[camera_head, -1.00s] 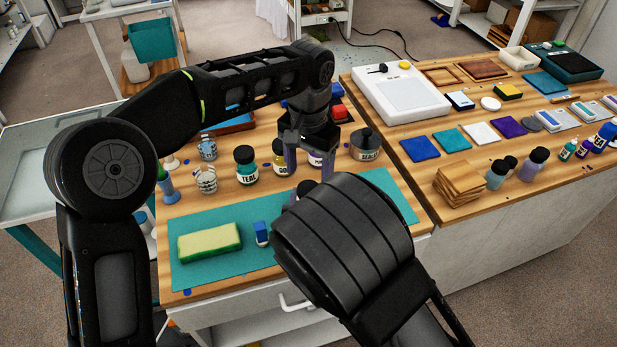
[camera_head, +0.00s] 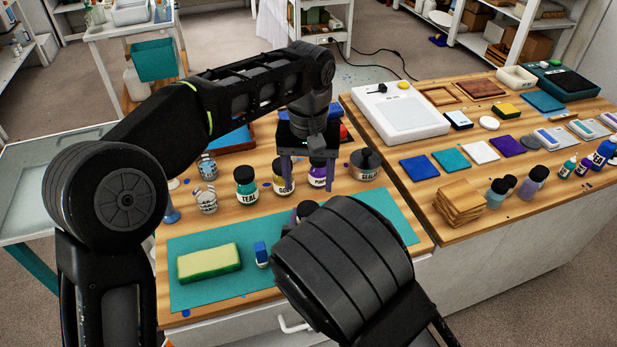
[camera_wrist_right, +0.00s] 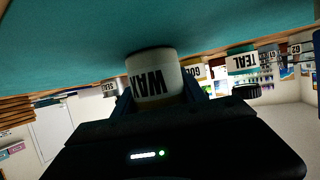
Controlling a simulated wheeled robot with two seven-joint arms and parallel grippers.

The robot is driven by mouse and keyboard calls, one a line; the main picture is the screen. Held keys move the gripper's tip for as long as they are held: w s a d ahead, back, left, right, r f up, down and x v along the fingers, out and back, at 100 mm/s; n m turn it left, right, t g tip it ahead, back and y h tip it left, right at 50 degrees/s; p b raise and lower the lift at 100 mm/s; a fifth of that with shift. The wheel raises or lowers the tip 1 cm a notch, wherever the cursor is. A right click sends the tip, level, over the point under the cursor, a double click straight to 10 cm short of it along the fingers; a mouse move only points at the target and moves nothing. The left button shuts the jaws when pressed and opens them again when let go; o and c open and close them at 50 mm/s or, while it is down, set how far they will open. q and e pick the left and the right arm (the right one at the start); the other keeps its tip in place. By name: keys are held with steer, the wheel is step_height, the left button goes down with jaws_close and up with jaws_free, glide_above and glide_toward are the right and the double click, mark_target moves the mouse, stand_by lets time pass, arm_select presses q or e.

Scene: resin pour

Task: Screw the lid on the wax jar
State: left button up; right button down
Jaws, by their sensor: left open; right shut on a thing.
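The white wax jar (camera_wrist_right: 155,78) shows upside down in the right wrist view, its base at the teal mat (camera_head: 205,290). My right gripper (camera_wrist_right: 160,95) is shut around the jar, with a finger on each side. In the head view my right wrist hides most of the jar. A dark round top (camera_head: 307,208), which looks like the lid, shows just past that wrist; I cannot tell how it is seated. My left gripper (camera_head: 305,186) is open and empty above and behind this top, fingers pointing down.
Jars labelled teal (camera_head: 246,186), gold (camera_head: 279,177) and purple (camera_head: 317,172) stand behind the mat, close to my left gripper. A sealer tin (camera_head: 365,165) is to their right.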

mark_target(309, 208)
arm_select(q)
steer(key=shift+f, duration=0.1)
steer(key=shift+f, duration=3.95)
jaws_close()
steer(key=m, duration=0.5)
steer(key=shift+o, duration=0.9)
jaws_free()
steer(key=shift+r, duration=0.15)
step_height(309, 208, up, 7)
steer(key=shift+r, duration=0.15)
